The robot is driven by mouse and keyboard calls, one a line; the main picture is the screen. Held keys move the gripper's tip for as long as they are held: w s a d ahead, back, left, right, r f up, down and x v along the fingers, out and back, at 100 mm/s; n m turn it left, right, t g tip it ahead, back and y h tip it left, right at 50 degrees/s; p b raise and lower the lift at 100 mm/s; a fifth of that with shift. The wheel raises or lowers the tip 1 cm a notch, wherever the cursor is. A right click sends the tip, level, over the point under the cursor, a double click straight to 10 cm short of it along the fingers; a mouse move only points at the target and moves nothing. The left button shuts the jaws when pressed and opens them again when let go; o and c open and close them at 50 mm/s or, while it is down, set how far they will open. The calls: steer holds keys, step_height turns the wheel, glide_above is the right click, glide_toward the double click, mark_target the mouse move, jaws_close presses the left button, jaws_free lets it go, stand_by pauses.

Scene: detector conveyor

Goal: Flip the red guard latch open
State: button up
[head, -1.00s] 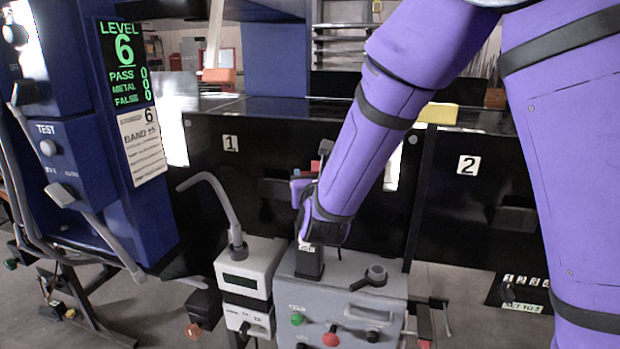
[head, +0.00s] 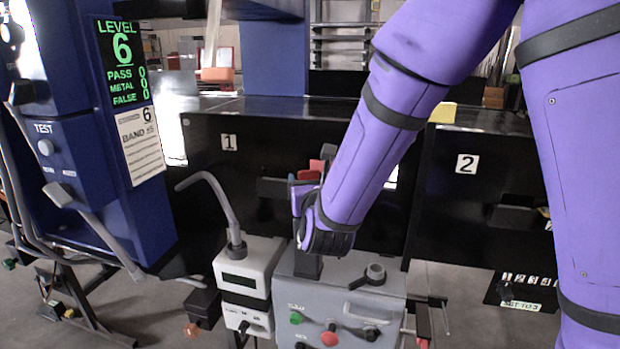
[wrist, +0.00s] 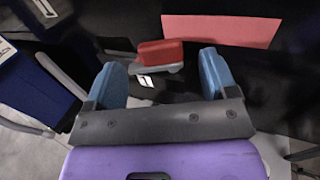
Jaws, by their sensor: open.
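My gripper (wrist: 160,72) is open in the wrist view, with its two blue fingers apart and nothing held between them. A red block (wrist: 160,52) on a light grey base, which looks like the guard latch, lies beyond the fingertips, roughly between them. In the head view, red parts (head: 317,166) show just above and behind my gripper, partly hidden by it. I cannot tell whether any finger touches the red block. A flat pinkish-red panel (wrist: 222,30) lies farther back to the right in the wrist view.
A grey control box (head: 345,285) with buttons and a round knob stands below my gripper. A white unit with a bent grey tube (head: 245,275) stands to its left. A blue display column (head: 115,130) reads level 6. Black panels marked 1 (head: 229,142) and 2 (head: 467,164) stand behind.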

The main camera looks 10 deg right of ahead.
steer(key=s, duration=0.7)
steer(key=shift+s, duration=0.35)
steer(key=shift+c, duration=0.3)
steer(key=shift+c, duration=1.1)
steer(key=shift+w+a+f, duration=0.1)
